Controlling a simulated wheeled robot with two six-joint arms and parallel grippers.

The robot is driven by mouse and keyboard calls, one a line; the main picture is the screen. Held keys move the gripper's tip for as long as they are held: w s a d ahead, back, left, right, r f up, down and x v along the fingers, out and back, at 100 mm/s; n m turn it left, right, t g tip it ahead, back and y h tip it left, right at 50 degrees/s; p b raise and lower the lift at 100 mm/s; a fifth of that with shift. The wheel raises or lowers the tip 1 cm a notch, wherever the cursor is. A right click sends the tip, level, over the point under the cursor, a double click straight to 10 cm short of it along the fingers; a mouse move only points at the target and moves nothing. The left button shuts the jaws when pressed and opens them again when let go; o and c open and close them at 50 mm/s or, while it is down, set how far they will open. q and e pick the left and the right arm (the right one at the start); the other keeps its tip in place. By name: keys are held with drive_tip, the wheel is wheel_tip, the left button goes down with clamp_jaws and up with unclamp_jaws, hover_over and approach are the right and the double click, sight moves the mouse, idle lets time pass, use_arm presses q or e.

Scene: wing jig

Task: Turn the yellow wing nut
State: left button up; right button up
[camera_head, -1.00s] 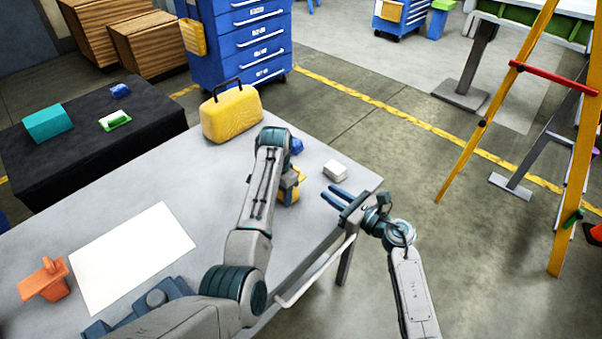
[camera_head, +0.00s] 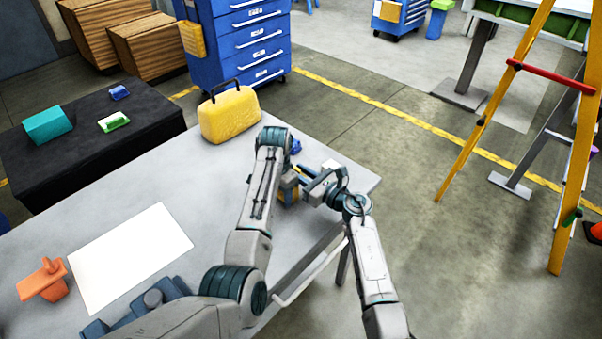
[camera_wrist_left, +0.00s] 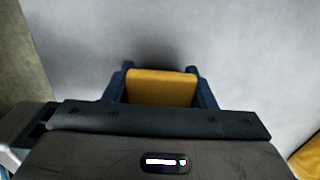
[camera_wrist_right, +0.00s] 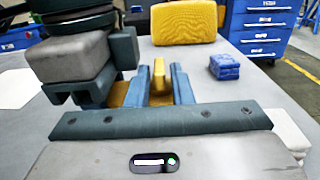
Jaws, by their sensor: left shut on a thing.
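The yellow wing nut (camera_wrist_right: 159,76) stands upright in the right wrist view, above a yellow block (camera_wrist_left: 162,88). My right gripper (camera_wrist_right: 161,82) is open, with one blue finger on each side of the wing nut and a visible gap on both sides. My left gripper (camera_wrist_left: 160,80) is shut on the yellow block, its fingers along two opposite sides. In the head view the block (camera_head: 287,194) is partly covered by both grippers (camera_head: 288,186) (camera_head: 306,181), and I cannot make out the wing nut there.
A blue block (camera_wrist_right: 224,66) and a yellow case (camera_head: 230,114) stand behind on the grey table (camera_head: 215,175). A white sheet (camera_head: 134,257) and an orange piece (camera_head: 43,280) lie at the left.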

clamp_jaws()
drive_tip(key=shift+s+a+m+t+h, duration=0.1)
drive_tip(key=shift+a+m+t+h, duration=0.05)
drive_tip(key=shift+m+t+h, duration=0.65)
unclamp_jaws()
drive_tip(key=shift+s, duration=0.1)
drive_tip(key=v, duration=1.2)
drive_tip(key=shift+r, duration=0.15)
